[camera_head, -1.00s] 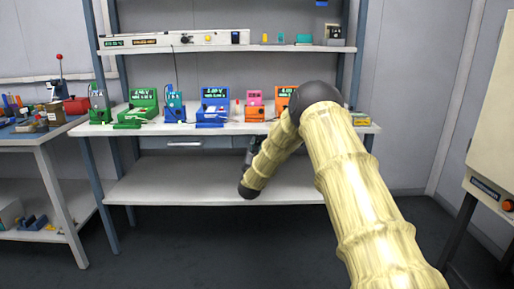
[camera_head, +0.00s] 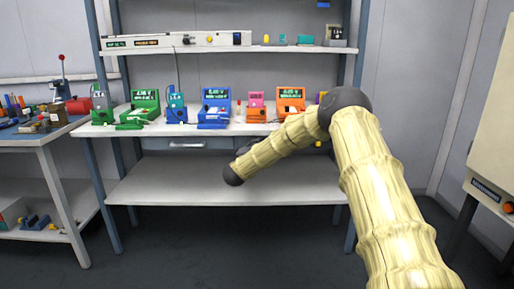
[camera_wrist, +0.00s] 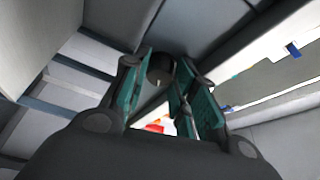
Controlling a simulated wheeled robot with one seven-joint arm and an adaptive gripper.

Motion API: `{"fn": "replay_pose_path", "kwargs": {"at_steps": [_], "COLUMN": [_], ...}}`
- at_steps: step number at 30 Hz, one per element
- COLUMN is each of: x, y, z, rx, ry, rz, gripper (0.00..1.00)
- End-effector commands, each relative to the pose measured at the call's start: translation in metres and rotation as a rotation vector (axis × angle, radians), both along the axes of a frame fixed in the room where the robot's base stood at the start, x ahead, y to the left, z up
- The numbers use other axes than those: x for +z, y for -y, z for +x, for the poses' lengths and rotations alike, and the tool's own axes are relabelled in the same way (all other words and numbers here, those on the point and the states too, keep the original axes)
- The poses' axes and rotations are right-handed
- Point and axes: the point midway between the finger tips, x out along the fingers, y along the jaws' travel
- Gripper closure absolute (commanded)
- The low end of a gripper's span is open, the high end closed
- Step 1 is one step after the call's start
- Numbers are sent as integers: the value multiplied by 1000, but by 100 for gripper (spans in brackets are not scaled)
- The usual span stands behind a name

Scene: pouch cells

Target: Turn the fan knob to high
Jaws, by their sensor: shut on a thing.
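In the wrist view my gripper (camera_wrist: 168,82) has teal-padded fingers shut on a dark, round, knob-like thing (camera_wrist: 160,68) with a small pale mark. I cannot tell what it belongs to. A white and red thing (camera_wrist: 158,124) shows between the fingers, nearer the palm. In the head view my arm mostly hides the gripper.
Green, blue, pink and orange bench devices (camera_head: 216,105) stand along the workbench (camera_head: 262,129). A side table (camera_head: 50,140) with tools is at left. A pale cabinet (camera_head: 496,130) with a red button (camera_head: 508,207) is at right. The lower shelf (camera_head: 200,184) is mostly bare.

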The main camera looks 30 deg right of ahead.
Motion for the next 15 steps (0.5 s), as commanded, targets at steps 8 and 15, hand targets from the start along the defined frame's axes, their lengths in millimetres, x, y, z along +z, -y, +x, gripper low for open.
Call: {"fn": "replay_pose_path", "kwargs": {"at_steps": [8,15], "x": [0,0], "y": [0,0], "z": [-1,-1], "rx": [-1,-2], "ry": [105,160], "rz": [177,268], "gripper": [96,96]}}
